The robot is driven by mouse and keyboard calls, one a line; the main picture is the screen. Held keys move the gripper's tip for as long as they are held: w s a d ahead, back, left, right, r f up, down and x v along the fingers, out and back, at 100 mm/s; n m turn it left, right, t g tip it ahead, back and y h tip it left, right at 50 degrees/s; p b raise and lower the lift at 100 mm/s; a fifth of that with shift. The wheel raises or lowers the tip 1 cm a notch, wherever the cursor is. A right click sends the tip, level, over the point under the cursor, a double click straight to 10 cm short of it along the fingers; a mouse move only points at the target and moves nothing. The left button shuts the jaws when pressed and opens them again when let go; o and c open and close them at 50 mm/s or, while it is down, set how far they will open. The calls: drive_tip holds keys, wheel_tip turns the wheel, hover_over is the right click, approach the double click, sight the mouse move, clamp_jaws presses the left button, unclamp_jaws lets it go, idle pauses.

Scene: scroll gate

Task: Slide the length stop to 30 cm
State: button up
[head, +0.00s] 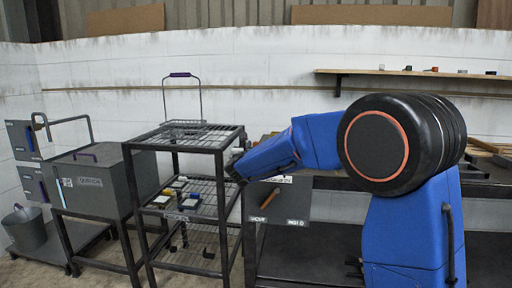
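I cannot make out the length stop or a centimetre scale in the head view. My blue arm crosses the right half of the picture, and its large black joint covers much of the workbench (325,183). The arm's far end points left and down, with a small dark part, my gripper (235,172), at the right edge of the wire rack. Its fingers are too small and hidden to read as open or shut. I see nothing held in it.
A wire-shelf rack (190,140) with small yellow, white and blue items stands left of the bench. A grey labelled box (92,180) and a bucket (24,230) are further left. A grey panel with a handle (283,200) hangs below the bench edge. A wall shelf (415,73) holds small blocks.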

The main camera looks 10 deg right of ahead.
drive_tip(key=v, duration=1.7)
drive_tip(key=shift+s, duration=0.15)
drive_tip(key=s+d+f+m+g+h, duration=0.1)
drive_tip(key=s+d+f+m+g, duration=0.35)
drive_tip(key=s+d+m, duration=0.6)
drive_tip(key=s+d+f+m+g+h, duration=0.1)
drive_tip(key=s+d+f+m+g, duration=0.2)
drive_tip(key=s+d+m+g, duration=0.75)
drive_tip(key=s+d+f+m+t+y, duration=0.4)
drive_tip(key=s+f, duration=0.3)
drive_tip(key=s, duration=0.4)
drive_tip(key=s+a+f+m+g+y, duration=0.1)
drive_tip(key=s+a+f+m+y, duration=0.2)
drive_tip(key=s+m, duration=0.4)
drive_tip(key=s+a+f, duration=0.1)
drive_tip(key=s+a, duration=0.1)
drive_tip(key=shift+s+y, duration=0.3)
